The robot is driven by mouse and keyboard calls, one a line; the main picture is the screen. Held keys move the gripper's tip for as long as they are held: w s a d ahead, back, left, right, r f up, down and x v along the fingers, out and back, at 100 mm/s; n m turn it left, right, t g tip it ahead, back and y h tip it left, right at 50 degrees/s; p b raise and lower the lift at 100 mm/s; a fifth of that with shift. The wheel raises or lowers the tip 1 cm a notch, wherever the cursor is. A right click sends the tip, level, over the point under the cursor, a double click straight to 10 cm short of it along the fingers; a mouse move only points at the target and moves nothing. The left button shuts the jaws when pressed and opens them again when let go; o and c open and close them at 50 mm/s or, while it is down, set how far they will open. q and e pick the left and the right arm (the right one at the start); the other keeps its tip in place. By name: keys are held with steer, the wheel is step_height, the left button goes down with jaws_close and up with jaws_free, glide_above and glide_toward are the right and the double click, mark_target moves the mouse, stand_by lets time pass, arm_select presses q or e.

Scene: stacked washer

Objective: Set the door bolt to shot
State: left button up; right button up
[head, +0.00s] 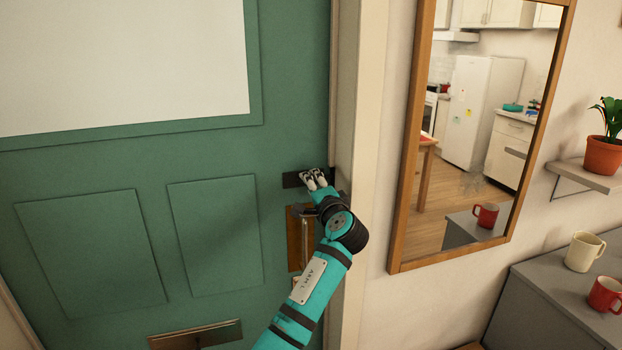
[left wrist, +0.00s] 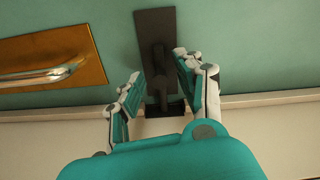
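The door bolt is a dark bar on a dark plate on the green door, near the door's right edge. Its plate (head: 292,180) shows in the head view, the rest hidden by my gripper. In the left wrist view the bolt (left wrist: 158,60) runs from the plate toward a dark piece at the door's edge. My left gripper (head: 314,179) is at the bolt. In the left wrist view its fingers (left wrist: 156,82) are apart, one on each side of the bar, with gaps visible. My right gripper is in neither view.
A brass handle plate (head: 295,240) sits just below the bolt, behind my left arm. The pale door frame (head: 357,130) stands close on the right, then a wood-framed mirror (head: 405,190). Mugs stand on a grey cabinet (head: 545,290) at lower right.

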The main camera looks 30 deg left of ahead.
arm_select(q)
steer(key=shift+w+a, duration=0.45)
steer(key=shift+a, duration=0.05)
jaws_close()
steer(key=shift+f, duration=0.1)
